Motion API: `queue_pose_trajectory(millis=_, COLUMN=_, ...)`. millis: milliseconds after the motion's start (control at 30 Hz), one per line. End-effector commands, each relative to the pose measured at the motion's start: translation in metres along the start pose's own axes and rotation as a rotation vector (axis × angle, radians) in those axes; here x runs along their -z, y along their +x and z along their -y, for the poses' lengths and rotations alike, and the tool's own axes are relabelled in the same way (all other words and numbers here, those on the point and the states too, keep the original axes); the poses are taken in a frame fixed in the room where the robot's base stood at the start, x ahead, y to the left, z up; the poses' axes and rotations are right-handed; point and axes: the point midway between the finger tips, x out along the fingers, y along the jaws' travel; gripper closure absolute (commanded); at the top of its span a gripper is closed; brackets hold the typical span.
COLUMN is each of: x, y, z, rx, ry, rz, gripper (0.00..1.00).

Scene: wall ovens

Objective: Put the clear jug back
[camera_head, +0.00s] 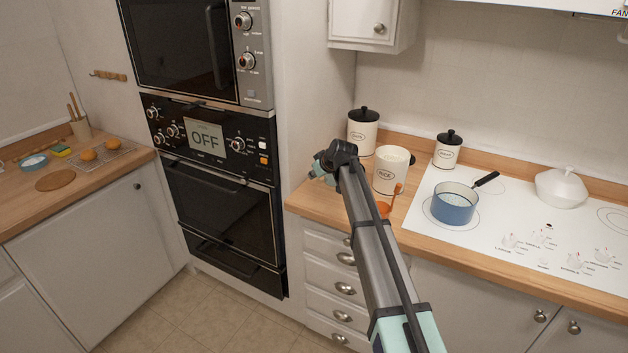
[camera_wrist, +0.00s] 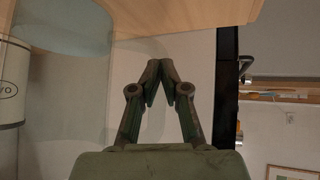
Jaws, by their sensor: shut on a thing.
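The clear jug (camera_wrist: 68,95) shows in the wrist view as a faint, see-through curved shape left of the fingers. I cannot make out its outline in the head view. My gripper (camera_head: 322,166) is near the counter's left end, in front of the rear canister. In the wrist view my gripper (camera_wrist: 161,82) has its fingertips nearly together, shut on a thin part of the jug. The exact grip spot is hard to see through the clear material.
An open canister (camera_head: 391,174), a lidded canister (camera_head: 363,129) and an orange object (camera_head: 386,209) crowd the wooden counter (camera_head: 316,205). A blue pan (camera_head: 453,205) stands on the white hob (camera_head: 500,240). Black ovens (camera_head: 220,205) stand left; the floor (camera_head: 150,305) is clear.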

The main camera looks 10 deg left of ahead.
Motion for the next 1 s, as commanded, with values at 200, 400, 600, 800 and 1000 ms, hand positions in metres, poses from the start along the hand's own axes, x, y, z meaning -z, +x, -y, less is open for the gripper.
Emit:
queue_pose_trajectory(millis=200, x=-0.017, y=0.017, z=0.002, rx=-0.001, ry=0.0, rz=-0.001, gripper=1.0)
queue_pose_trajectory(millis=400, x=-0.018, y=0.018, z=0.002, rx=-0.001, ry=-0.001, rz=-0.001, gripper=1.0)
queue_pose_trajectory(millis=600, x=-0.02, y=0.02, z=0.003, rx=0.0, ry=0.0, rz=0.0, gripper=0.76)
queue_pose_trajectory(millis=800, x=-0.02, y=0.02, z=0.003, rx=0.0, ry=0.0, rz=0.0, gripper=0.6)
queue_pose_trajectory(millis=1000, x=-0.018, y=0.019, z=0.003, rx=0.0, ry=0.0, rz=0.0, gripper=0.6)
